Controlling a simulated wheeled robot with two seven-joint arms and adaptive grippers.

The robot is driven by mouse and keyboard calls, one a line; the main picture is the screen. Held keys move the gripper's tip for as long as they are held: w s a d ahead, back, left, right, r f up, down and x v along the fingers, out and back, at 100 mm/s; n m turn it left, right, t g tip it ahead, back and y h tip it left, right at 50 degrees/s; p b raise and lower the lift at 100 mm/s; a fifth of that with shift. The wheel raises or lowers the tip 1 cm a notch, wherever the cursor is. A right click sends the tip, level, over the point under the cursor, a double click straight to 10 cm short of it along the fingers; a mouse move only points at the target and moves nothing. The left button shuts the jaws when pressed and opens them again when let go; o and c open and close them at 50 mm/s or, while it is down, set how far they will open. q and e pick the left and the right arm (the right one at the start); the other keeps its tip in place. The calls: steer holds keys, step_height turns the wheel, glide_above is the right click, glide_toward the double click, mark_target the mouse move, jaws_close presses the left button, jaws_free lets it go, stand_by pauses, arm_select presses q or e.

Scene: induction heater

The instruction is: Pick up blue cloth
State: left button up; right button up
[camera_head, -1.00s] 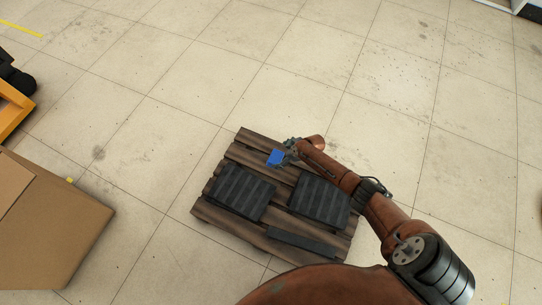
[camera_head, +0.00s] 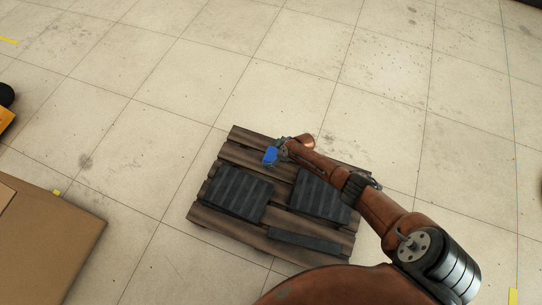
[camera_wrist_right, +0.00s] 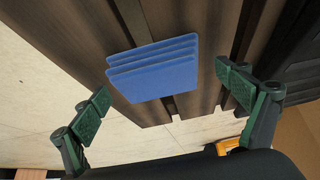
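The blue cloth (camera_head: 270,156) lies on the wooden pallet (camera_head: 243,134), near its far edge. In the right wrist view the blue cloth (camera_wrist_right: 153,70) shows as a small stack of several flat layers. My right gripper (camera_head: 279,149) reaches to the cloth from the right. In the right wrist view its two green-padded fingers (camera_wrist_right: 164,95) are spread wide, one on each side of the cloth and apart from it. The far side of the cloth is hidden. My left gripper is not in view.
Dark ribbed pads (camera_head: 238,193) and (camera_head: 319,195) a second dark pad lie on the pallet, with a thin dark bar (camera_head: 303,241) at its near edge. A cardboard box (camera_head: 50,245) stands at the left. The tiled floor beyond the pallet is clear.

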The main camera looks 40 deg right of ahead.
mark_target(267, 152)
steer(key=c, duration=1.2)
steer(key=shift+r, duration=0.1)
